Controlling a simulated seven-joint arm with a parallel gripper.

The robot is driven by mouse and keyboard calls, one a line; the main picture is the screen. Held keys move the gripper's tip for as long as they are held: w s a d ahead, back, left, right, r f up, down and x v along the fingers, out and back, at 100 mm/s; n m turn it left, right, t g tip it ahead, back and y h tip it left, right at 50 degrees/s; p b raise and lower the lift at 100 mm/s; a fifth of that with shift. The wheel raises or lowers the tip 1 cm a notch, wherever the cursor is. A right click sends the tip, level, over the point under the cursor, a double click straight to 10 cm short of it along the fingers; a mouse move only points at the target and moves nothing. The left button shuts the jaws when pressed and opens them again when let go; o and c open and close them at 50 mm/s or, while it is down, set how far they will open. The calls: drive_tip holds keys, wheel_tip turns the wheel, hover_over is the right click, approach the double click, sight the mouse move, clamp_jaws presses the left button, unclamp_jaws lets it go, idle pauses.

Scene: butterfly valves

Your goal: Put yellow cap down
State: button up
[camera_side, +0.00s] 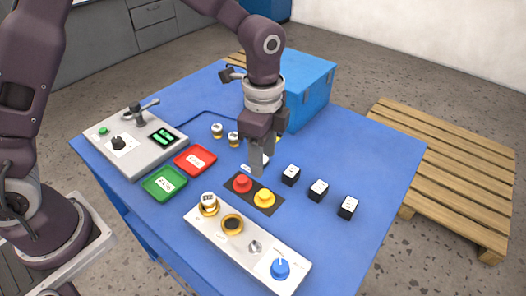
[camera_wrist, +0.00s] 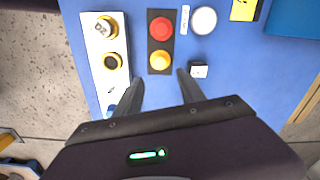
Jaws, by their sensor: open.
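The yellow cap (camera_side: 264,198) sits upright on a black plate (camera_side: 276,208) beside the red cap (camera_side: 242,183). In the wrist view the yellow cap (camera_wrist: 160,61) is below the red cap (camera_wrist: 160,28), on the same plate. My gripper (camera_side: 261,170) points down just behind the caps in the side view. In the wrist view my gripper (camera_wrist: 160,77) has its fingers spread and nothing between them. The yellow cap lies just beyond the fingertips, apart from them.
A white panel (camera_side: 216,233) with gold-ringed fittings and a blue knob (camera_side: 280,268) stands in front. Several small black blocks (camera_side: 319,189) lie to the right. Red (camera_side: 195,159) and green (camera_side: 164,183) trays, a grey control box (camera_side: 130,155) and a blue box (camera_side: 310,95) surround the caps.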

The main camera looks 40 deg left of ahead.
drive_tip(key=s+a+r+n+t, duration=0.1)
drive_tip(key=s+a+r+n, duration=0.2)
drive_tip(key=r, duration=0.3)
drive_tip(key=s+a+r+n+t, duration=0.1)
drive_tip(key=s+a+r+n, duration=0.25)
drive_tip(key=r, duration=0.35)
drive_tip(key=s+a+r+n+t, duration=0.1)
drive_tip(key=s+a+n, duration=0.2)
drive_tip(key=s, duration=0.4)
drive_tip(key=s+a+r+n+t, duration=0.1)
drive_tip(key=s+a+n+t, duration=0.1)
drive_tip(key=s+n, duration=0.3)
drive_tip(key=s+a, duration=0.1)
drive_tip(key=s, duration=0.2)
drive_tip(key=shift+s+r+t, duration=0.15)
drive_tip(key=shift+r+t, duration=0.1)
drive_tip(key=shift+t, duration=0.05)
